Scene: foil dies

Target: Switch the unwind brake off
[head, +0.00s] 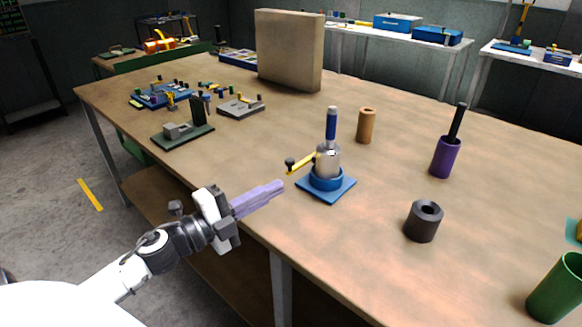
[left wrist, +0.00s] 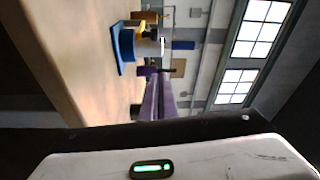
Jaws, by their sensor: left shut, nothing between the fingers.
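A device on a blue square base (head: 338,192) stands near the table's front edge, with a metal body (head: 328,160) and a blue upright handle (head: 331,122) on top. A yellow lever (head: 303,161) with a black knob (head: 290,165) sticks out from its left side, tilted slightly down toward the knob. My left gripper (head: 280,186) has long purple fingers, shut and empty, with the tips just below and left of the knob, apart from it as far as I can tell. The left wrist view shows the fingers (left wrist: 158,76) and the blue base (left wrist: 118,48) sideways. My right gripper is not in view.
A brown cylinder (head: 366,126), a purple holder (head: 445,158) with a black rod, a dark hollow cylinder (head: 423,222) and a green cup (head: 558,290) stand to the right. Fixtures (head: 183,133) and a tall tan board (head: 288,50) are farther back. The wooden table (head: 250,143) is clear left of the device.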

